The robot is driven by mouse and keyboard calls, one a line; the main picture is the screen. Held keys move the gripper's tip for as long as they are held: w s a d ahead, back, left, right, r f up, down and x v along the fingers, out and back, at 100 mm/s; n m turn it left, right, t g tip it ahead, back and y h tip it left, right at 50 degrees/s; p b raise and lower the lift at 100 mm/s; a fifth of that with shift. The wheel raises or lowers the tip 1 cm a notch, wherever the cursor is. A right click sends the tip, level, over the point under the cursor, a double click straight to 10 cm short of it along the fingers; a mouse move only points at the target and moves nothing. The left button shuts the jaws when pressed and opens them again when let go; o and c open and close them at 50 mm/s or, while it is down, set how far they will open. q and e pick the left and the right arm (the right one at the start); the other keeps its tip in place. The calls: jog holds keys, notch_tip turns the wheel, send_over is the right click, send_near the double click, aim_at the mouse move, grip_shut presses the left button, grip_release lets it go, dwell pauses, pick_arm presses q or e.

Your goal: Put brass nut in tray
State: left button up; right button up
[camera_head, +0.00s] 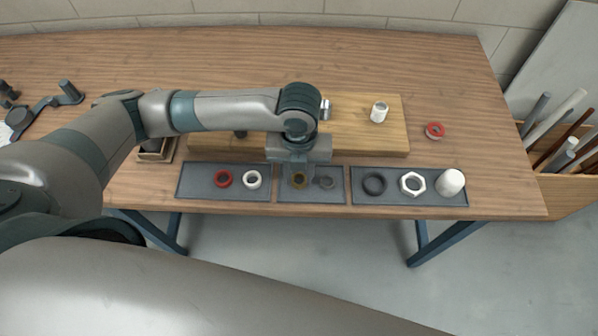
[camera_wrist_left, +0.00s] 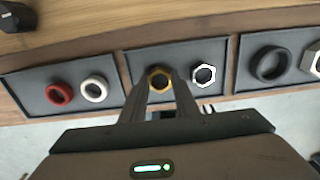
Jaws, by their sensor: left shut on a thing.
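The brass nut (camera_head: 299,180) is a small gold-coloured ring over the middle dark tray (camera_head: 335,195). It also shows between the fingertips in the left wrist view (camera_wrist_left: 158,77). My left gripper (camera_head: 298,174) points down from above and is shut on the brass nut. In the left wrist view its fingers (camera_wrist_left: 160,88) partly cover the nut. Whether the nut touches the tray floor I cannot tell. A grey metal nut (camera_head: 326,182) lies to its right in the same tray. My right gripper is not in view.
The left tray (camera_head: 200,185) holds a red ring and a white ring. The right tray (camera_head: 393,198) holds a black ring, a white hex nut and a white cylinder. A wooden board (camera_head: 350,140) with a white fitting (camera_head: 379,112) stands behind.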

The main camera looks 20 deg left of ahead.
pick_arm(q)
jog(key=o, duration=1.1)
jog(key=shift+f, duration=0.1)
jog(key=shift+c, duration=0.2)
jog(key=shift+r, duration=0.85)
notch_tip(320, 180, up, 11)
jog(key=b, duration=0.2)
jog(key=shift+f, duration=0.2)
